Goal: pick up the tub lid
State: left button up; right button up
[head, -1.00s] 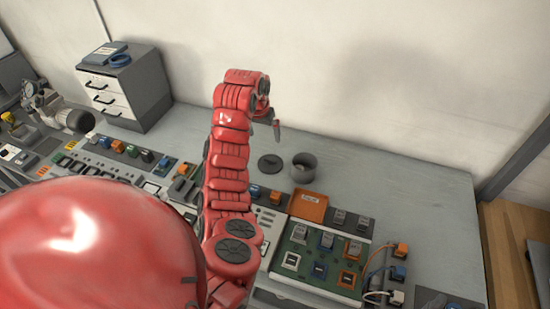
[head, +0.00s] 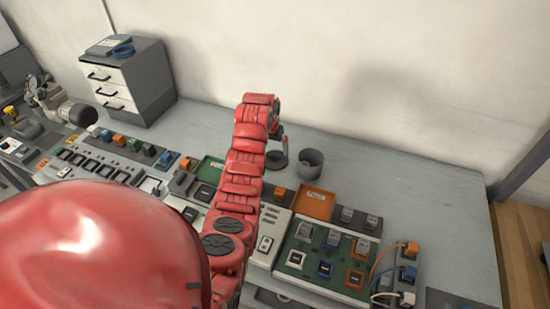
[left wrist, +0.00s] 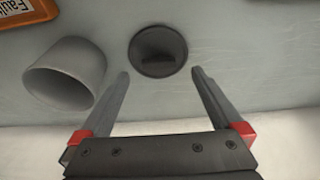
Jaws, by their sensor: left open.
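The tub lid (left wrist: 158,50) is a dark grey disc with a raised bar handle, lying flat on the grey bench. In the head view the lid (head: 276,160) is partly hidden by my left gripper (head: 284,150). The grey tub (head: 310,163) stands upright just right of the lid, open at the top; it also shows in the left wrist view (left wrist: 68,75). In that view my left gripper (left wrist: 160,75) is open and empty, with its fingertips apart on either side of the lid's near edge. My right gripper does not show.
An orange tray (head: 315,204) and a green circuit board (head: 305,262) lie in front of the tub. A white drawer unit (head: 120,85) stands at the back left. The bench to the right of the tub (head: 420,190) is clear.

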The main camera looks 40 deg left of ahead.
aim_at(275, 155)
pick_arm(q)
jog(key=p+x, duration=0.1)
jog(key=x, duration=0.2)
jog(key=shift+d, duration=0.1)
jog(key=shift+w+f, duration=0.15)
jog(key=shift+f, duration=0.35)
jog(key=c, duration=1.4)
